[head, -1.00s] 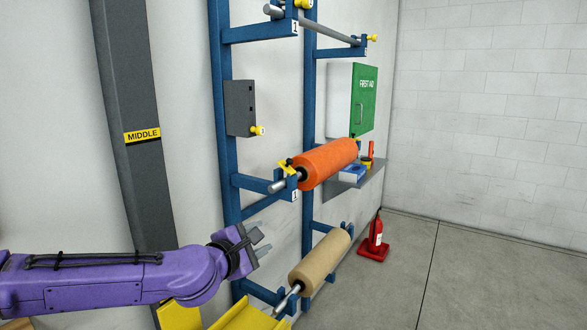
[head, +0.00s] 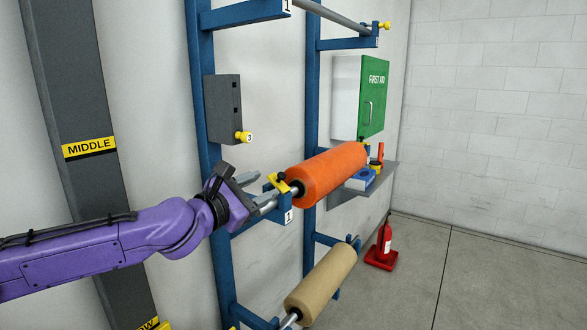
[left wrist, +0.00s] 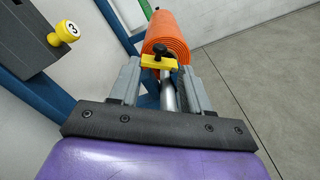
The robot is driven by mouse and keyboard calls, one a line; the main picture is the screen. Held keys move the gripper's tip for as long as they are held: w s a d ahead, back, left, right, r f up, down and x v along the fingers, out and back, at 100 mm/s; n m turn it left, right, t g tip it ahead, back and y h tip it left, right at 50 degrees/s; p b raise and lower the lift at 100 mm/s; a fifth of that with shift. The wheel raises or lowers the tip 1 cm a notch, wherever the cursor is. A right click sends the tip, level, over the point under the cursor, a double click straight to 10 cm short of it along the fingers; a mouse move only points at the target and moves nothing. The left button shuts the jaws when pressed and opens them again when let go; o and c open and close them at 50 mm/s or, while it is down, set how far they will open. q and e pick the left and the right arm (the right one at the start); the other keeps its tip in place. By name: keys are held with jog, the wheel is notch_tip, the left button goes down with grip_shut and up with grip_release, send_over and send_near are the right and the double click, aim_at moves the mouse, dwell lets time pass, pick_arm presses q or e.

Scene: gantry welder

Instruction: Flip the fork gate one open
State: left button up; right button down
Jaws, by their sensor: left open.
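The yellow fork gate one (head: 280,184) sits on the blue fork labelled 1 (head: 287,214), at the near end of the orange roll (head: 328,172). In the left wrist view the gate (left wrist: 158,62) lies crosswise over the roll's metal bar (left wrist: 167,92), with a black knob (left wrist: 159,50) on it. My left gripper (head: 266,190) is open and close to the gate. In the wrist view its two grey fingers stand on either side of the bar, the gate at their tips. I cannot tell whether they touch it. My right gripper is out of view.
A dark box with yellow knob 3 (head: 243,137) is on the rack post above the gripper. A tan roll (head: 321,284) lies on the lower forks. A green first aid cabinet (head: 373,97), a shelf and a red extinguisher (head: 384,241) are farther back.

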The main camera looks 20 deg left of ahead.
aim_at(280, 177)
pick_arm(q)
jog(key=p+x, duration=0.2)
jog(key=x, duration=0.8)
jog(key=shift+d+r, duration=0.15)
jog(key=shift+s+r, duration=0.1)
jog(key=shift+s, duration=0.1)
jog(key=shift+w, duration=0.1)
grip_shut()
